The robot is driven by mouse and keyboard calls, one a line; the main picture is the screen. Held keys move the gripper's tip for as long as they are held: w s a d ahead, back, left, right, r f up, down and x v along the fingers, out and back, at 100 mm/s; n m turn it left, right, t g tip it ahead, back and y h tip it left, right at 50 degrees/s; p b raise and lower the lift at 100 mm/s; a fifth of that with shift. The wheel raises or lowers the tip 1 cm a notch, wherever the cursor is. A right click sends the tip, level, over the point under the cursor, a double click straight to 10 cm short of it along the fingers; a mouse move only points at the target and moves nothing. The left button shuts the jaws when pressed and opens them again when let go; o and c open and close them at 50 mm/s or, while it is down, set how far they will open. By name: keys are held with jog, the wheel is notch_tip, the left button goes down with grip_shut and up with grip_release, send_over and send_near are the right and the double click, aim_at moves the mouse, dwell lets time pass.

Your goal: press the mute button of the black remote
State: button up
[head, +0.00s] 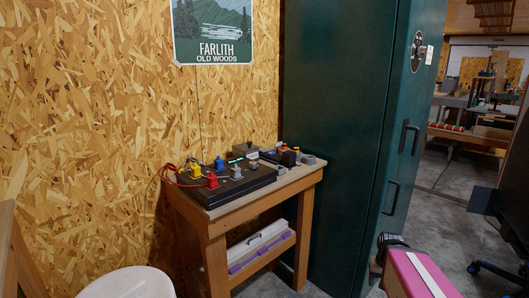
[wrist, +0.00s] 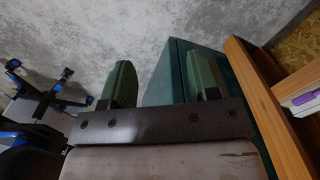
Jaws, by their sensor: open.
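I cannot make out the black remote for certain in either view. The wooden bench (head: 215,258) stands against the chipboard wall in the head view. A flat black case or panel (head: 239,186) with red, blue, yellow and grey pieces lies on its top. Small dark and grey items (head: 290,157) sit at the bench's right end, too small to tell apart. My gripper (wrist: 161,84) is open and empty in the wrist view, its two green fingers apart above the grey floor. It is away from the bench top. No mute button can be seen.
A tall dark green cabinet (head: 345,130) stands right of the bench. A white round-topped object (head: 128,283) is at the front left. The bench's lower shelf holds a white and purple box (head: 258,246). Concrete floor (head: 455,205) is open at the right.

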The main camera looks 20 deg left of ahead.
grip_shut()
dwell(1.9)
